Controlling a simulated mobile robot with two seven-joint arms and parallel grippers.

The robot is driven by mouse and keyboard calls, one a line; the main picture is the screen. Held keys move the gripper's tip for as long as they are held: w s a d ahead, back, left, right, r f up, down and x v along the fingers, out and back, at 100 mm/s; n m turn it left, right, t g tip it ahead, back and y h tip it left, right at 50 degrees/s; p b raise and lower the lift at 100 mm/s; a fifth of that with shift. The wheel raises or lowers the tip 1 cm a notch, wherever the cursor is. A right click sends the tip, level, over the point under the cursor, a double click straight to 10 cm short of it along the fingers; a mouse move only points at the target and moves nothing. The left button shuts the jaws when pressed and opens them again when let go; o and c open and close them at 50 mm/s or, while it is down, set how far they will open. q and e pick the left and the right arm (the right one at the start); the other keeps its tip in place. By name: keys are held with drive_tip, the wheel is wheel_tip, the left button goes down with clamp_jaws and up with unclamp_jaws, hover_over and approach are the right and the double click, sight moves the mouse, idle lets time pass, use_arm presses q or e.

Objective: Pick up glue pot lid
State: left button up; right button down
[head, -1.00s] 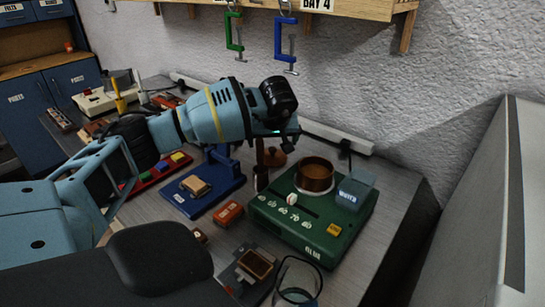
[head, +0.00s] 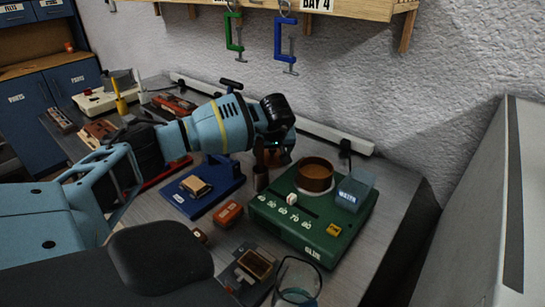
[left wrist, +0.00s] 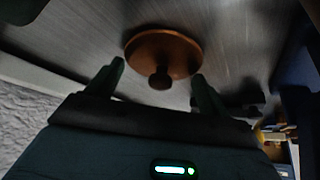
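The glue pot lid is a round copper-brown disc with a knob; the left wrist view shows the lid (left wrist: 165,55) flat on the grey bench. In the head view the lid (head: 275,157) is mostly hidden by my left gripper (head: 274,147). In the left wrist view my left gripper (left wrist: 160,82) is open, its fingers apart on either side of the knob, with no visible contact. The copper glue pot (head: 316,176) sits in the green glue unit (head: 290,232), to the right of the lid. My right gripper is not in view.
A blue WATER box (head: 354,190) is on the green unit. A blue fixture (head: 212,190) and an orange box (head: 228,213) lie to the left. The wall is close behind.

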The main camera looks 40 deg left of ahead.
use_arm(q)
drive_tip(key=shift+c, duration=1.1)
drive_tip(key=shift+r, duration=0.1)
wheel_tip(320, 180, up, 12)
drive_tip(key=f, duration=0.1)
drive_tip(key=s+d, duration=0.1)
drive_tip(key=d, duration=0.5)
drive_tip(key=s+d, duration=0.1)
drive_tip(key=d, duration=0.4)
drive_tip(key=s+d, duration=0.2)
drive_tip(key=d, duration=0.4)
drive_tip(key=shift+d+r, duration=0.3)
drive_tip(key=shift+r, duration=0.1)
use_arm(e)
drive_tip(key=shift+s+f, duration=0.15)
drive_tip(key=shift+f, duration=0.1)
